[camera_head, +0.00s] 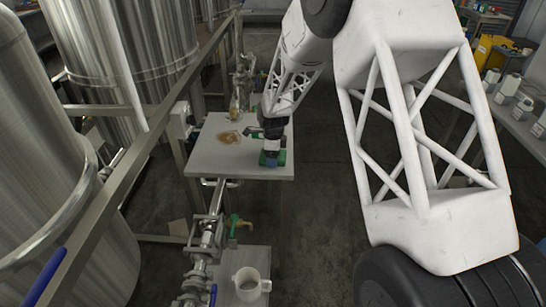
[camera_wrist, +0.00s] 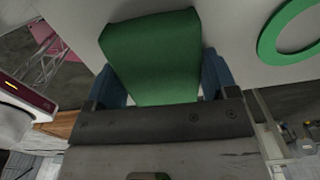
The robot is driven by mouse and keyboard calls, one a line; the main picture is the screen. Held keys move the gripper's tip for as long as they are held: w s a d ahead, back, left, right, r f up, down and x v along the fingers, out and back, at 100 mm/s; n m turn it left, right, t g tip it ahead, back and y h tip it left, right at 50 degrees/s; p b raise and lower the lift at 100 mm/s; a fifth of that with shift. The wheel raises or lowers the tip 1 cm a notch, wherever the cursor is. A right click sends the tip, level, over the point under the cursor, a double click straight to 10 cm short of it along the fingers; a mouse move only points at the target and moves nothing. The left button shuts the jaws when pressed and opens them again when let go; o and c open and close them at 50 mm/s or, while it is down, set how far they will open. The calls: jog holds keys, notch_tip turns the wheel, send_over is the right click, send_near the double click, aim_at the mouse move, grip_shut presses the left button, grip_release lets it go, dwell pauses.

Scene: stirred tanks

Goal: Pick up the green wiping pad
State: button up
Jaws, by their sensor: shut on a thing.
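The green wiping pad (camera_wrist: 152,55) fills the upper middle of the wrist view, between the two blue fingers of my gripper (camera_wrist: 165,85). The fingers press on its left and right sides. In the head view the green pad (camera_head: 281,158) shows at the lower end of my gripper (camera_head: 271,156), over the right part of the grey tabletop. I cannot tell whether the pad touches the tabletop or is just above it.
The small grey table (camera_head: 215,165) carries a brown spill (camera_head: 228,137) left of my gripper. A green ring (camera_wrist: 290,35) lies at the right in the wrist view. Steel tanks (camera_head: 120,45) and pipes line the left.

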jog(key=shift+r, duration=0.8)
notch_tip(320, 180, up, 2)
jog(key=shift+r, duration=0.1)
jog(key=s+d+r, duration=0.1)
jog(key=s+d, duration=0.3)
jog(key=s, duration=1.1)
jog(key=shift+s, duration=0.2)
jog(key=shift+d, duration=0.1)
